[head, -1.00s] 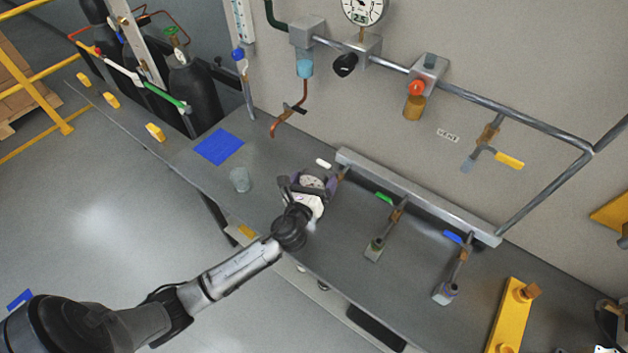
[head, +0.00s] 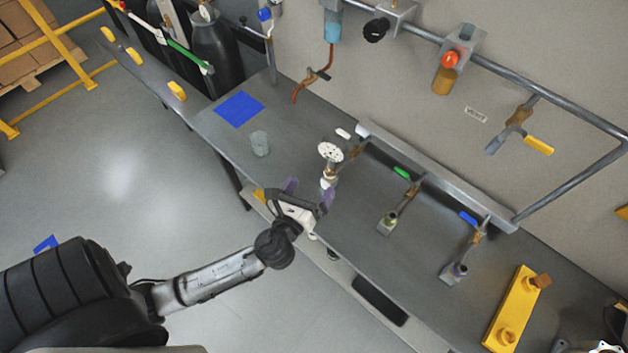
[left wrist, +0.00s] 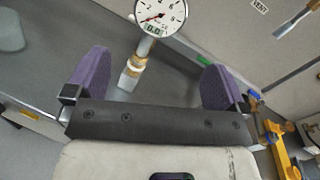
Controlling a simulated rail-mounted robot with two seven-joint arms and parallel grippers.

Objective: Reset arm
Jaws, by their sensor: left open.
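My left gripper (head: 308,192) is open and empty at the front edge of the workbench, with purple finger pads apart. In the left wrist view my left gripper (left wrist: 150,88) also shows both pads spread. A round white-faced gauge (head: 330,151) stands on the bench just beyond the fingers, on a short metal and brass fitting. In the left wrist view the gauge (left wrist: 160,16) and its fitting (left wrist: 136,68) are ahead of the gap, and I see no contact. My right gripper is not in view.
A blue mat (head: 238,108) and a clear cup (head: 260,143) are left of the gauge. A metal manifold (head: 440,177) with green-handled (head: 401,172) and blue-handled (head: 468,218) valves runs to the right. A yellow block (head: 513,310) lies at the right end. Open floor lies in front.

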